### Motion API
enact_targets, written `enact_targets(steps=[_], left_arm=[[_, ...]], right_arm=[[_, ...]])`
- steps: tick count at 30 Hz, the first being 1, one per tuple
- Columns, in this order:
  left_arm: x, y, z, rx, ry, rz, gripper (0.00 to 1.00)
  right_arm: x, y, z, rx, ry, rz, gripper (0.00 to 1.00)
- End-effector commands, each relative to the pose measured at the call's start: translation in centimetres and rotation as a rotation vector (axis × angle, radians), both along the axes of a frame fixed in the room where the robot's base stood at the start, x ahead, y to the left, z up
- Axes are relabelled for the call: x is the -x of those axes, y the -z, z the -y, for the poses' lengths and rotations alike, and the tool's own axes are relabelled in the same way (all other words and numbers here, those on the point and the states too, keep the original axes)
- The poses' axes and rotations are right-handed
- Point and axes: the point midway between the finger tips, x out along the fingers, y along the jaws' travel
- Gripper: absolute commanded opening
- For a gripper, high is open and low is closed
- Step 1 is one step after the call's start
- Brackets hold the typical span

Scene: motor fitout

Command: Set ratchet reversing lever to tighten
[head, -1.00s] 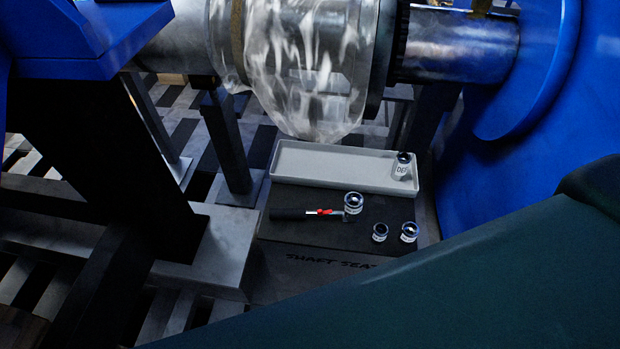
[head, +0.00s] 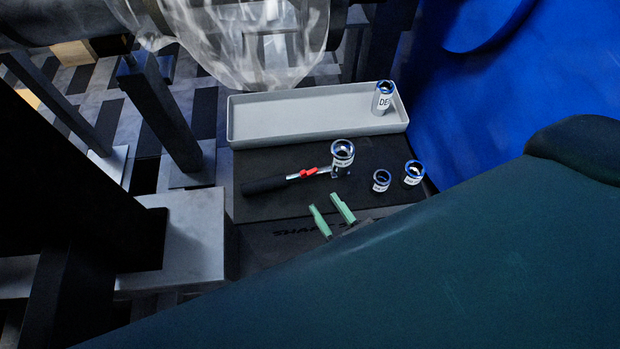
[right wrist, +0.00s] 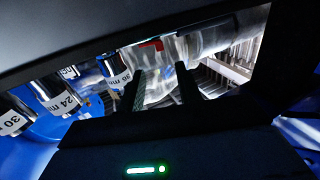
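The ratchet lies on a dark mat (head: 250,212), its black handle (head: 265,185) to the left. Its red reversing lever (head: 309,172) sits on the shaft near a large socket (head: 343,153) at the head end; which way the lever is set cannot be told. My right gripper (head: 331,213) is open and empty, its green fingertips below the ratchet in the picture and apart from it. In the right wrist view, a red part (right wrist: 150,43) shows beyond the two dark fingers (right wrist: 161,88). My left gripper is not in view.
Two loose sockets (head: 381,181) (head: 413,173) stand right of the gripper. A grey tray (head: 270,131) behind the ratchet holds a labelled socket (head: 383,98) at its right end. A steel post (head: 160,112) stands left, a blue housing (head: 490,110) right. Labelled sockets (right wrist: 57,97) show in the wrist view.

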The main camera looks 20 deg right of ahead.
Motion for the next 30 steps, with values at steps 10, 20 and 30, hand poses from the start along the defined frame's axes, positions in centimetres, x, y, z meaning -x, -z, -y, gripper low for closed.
enact_targets(steps=[10,20,30], left_arm=[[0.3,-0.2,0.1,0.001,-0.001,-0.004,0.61],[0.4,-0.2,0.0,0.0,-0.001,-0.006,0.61],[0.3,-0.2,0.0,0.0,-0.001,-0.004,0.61]], right_arm=[[-4.5,-0.2,-0.5,0.0,0.0,0.004,0.35],[-7.4,0.0,-0.9,-0.001,-0.001,0.0,0.35],[-7.6,0.0,-0.9,-0.001,-0.001,0.0,0.28]])
